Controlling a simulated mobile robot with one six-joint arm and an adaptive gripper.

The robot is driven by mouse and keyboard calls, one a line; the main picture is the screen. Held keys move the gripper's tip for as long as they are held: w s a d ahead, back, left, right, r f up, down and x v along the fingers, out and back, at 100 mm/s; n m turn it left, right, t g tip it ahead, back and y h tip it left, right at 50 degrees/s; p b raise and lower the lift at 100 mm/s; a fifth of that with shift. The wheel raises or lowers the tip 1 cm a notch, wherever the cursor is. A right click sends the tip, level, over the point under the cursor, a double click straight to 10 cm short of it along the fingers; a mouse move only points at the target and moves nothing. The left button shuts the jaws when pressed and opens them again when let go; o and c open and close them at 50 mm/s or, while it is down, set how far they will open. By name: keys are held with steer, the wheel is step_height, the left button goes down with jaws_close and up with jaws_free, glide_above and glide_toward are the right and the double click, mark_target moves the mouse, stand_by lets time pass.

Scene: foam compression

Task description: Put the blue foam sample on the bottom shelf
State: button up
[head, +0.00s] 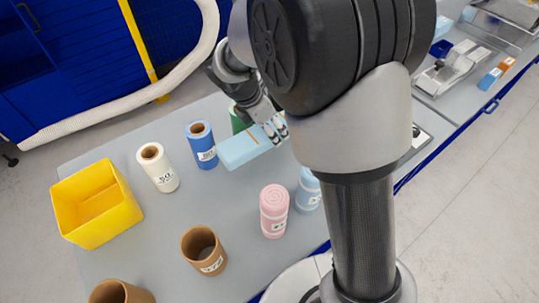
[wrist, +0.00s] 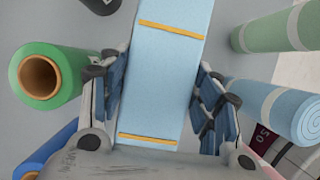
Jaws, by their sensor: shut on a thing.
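The blue foam sample (head: 245,147) is a light blue block with thin orange strips. My gripper (head: 275,128) is shut on one end of it, over the grey table. In the wrist view the blue foam sample (wrist: 168,75) lies between the two fingers of my gripper (wrist: 165,100), which press on its sides. I cannot tell whether the block touches the table. The bottom shelf cannot be made out in either view.
Close by stand a blue roll (head: 201,145), a green roll (wrist: 45,77), a cream roll (head: 157,167), a pink foam roll (head: 274,210) and a light blue foam roll (head: 308,190). A yellow bin (head: 97,204) and brown tubes (head: 203,250) are at left. A blue cabinet (head: 85,45) stands behind.

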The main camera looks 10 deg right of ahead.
step_height(320, 180, down, 13)
steer(key=b, duration=0.4)
steer(key=shift+w+r, duration=0.1)
steer(key=shift+r, duration=0.1)
steer(key=shift+f, duration=0.15)
steer(key=o, duration=0.9)
